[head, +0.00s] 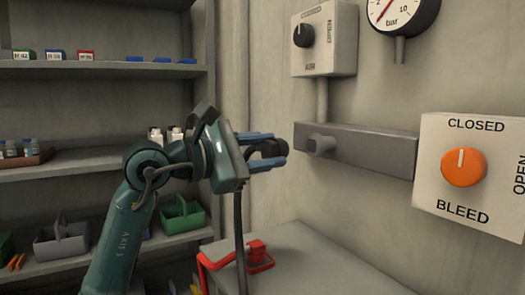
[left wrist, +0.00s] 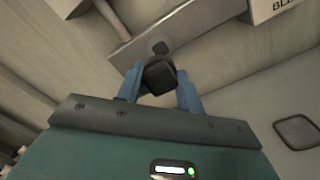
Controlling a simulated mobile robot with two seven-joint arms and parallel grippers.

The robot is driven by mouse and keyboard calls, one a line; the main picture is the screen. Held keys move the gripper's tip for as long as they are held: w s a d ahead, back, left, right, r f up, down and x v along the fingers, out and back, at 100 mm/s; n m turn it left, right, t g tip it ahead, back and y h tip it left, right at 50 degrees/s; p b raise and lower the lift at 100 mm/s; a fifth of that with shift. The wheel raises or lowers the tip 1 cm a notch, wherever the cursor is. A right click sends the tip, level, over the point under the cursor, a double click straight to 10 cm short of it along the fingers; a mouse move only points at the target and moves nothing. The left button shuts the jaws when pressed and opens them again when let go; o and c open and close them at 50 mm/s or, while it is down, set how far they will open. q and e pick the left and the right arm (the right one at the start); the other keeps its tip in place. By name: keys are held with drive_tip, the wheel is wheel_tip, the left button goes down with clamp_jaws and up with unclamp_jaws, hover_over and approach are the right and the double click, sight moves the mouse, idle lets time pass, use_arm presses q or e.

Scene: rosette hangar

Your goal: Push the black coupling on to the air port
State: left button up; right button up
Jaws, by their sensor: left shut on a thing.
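My left gripper (head: 270,149) has its blue fingers shut on the black coupling (head: 268,147). A dark hose hangs from the gripper side down past the bench. The air port (head: 321,144) is a short grey stub on the front of the grey manifold bar (head: 372,150) on the wall. The coupling is a little to the left of the port, apart from it in the head view. In the left wrist view the coupling (left wrist: 160,76) sits between the fingers (left wrist: 158,92), with the port (left wrist: 159,47) just beyond it. My right gripper is not in view.
An air valve box (head: 325,40) and a pressure gauge (head: 402,12) are above the bar. A bleed box with an orange knob (head: 464,167) is at right. A grey bench (head: 315,265) below holds a red object (head: 258,258). Shelves (head: 95,68) with bins stand at left.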

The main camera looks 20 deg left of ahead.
use_arm(q)
drive_tip(key=p+x, duration=0.1)
drive_tip(key=x, duration=0.4)
drive_tip(key=shift+d, duration=0.1)
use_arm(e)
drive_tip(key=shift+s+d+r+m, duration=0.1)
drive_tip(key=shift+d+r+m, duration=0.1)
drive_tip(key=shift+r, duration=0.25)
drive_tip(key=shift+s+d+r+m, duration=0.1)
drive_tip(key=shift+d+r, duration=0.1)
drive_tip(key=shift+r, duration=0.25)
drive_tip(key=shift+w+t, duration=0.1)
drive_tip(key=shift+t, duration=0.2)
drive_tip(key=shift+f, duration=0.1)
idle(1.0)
use_arm(q)
drive_tip(key=shift+w+d+p, duration=0.3)
drive_tip(key=shift+w+d, duration=0.05)
drive_tip(key=shift+w, duration=0.1)
drive_tip(key=o, duration=1)
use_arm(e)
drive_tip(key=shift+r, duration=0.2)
